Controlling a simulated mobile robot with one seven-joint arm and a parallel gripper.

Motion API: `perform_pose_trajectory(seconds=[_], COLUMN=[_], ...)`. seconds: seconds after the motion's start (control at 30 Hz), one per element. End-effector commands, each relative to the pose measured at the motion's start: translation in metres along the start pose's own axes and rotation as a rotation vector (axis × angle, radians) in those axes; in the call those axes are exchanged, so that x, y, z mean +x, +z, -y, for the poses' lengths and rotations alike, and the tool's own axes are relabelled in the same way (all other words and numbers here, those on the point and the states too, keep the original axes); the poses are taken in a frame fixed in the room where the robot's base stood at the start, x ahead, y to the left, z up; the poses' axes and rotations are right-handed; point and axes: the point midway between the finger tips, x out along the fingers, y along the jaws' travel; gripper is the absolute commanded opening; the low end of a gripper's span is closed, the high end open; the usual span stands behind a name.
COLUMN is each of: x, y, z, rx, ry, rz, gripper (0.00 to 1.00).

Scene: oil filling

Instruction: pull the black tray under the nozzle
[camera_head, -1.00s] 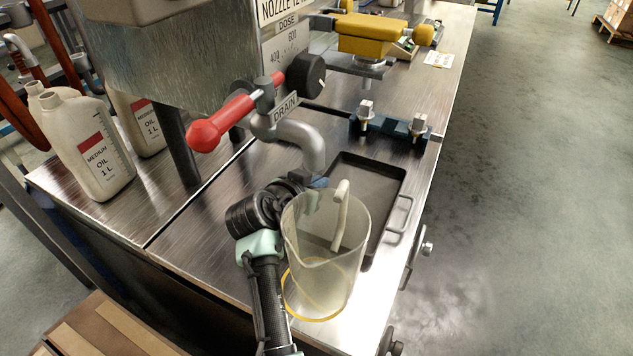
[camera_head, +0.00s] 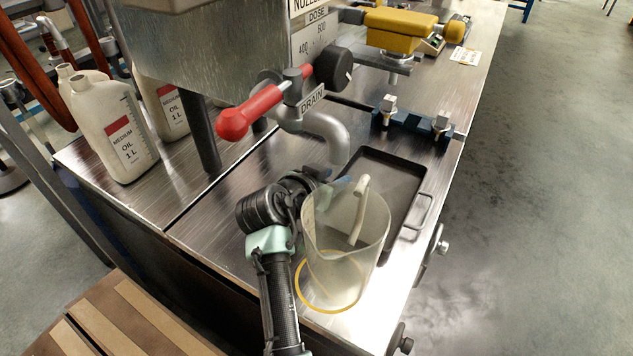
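The black tray (camera_head: 397,172) lies flat on the steel bench to the right of the drain nozzle (camera_head: 335,132). It is a shallow rectangle with a metal loop handle (camera_head: 418,216) on its right side. Its near left part is hidden by a clear jug. My gripper (camera_head: 335,183) is just below the nozzle outlet in the picture, left of the tray and behind the jug's rim. Bluish fingertips show, but their gap is not clear. I see no contact with the tray handle.
A red drain lever (camera_head: 255,112) juts above. A blue clamp fixture (camera_head: 412,122) sits behind the tray. Oil bottles (camera_head: 118,125) stand left.

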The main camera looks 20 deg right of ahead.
Motion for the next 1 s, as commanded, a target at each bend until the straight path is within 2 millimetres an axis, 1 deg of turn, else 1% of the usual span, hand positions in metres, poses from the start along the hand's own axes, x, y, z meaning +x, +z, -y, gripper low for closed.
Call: perform_pose_trajectory(seconds=[0.03,0.3,0.4,0.5,0.6,0.7,1.0], x=[-0.012,-0.070,-0.087,-0.099,-0.106,-0.108,-0.108], y=[-0.001,-0.001,-0.001,0.000,0.000,0.000,0.000], z=[0.001,0.001,0.001,0.001,0.001,0.000,0.000], rx=[-0.001,-0.001,-0.001,-0.001,-0.001,-0.001,0.000], ry=[-0.004,-0.004,-0.004,-0.002,-0.002,0.000,-0.001], rz=[-0.002,-0.002,0.000,-0.001,-0.001,0.000,0.000], gripper=[0.38,0.38,0.38,0.38,0.38,0.38,0.38])
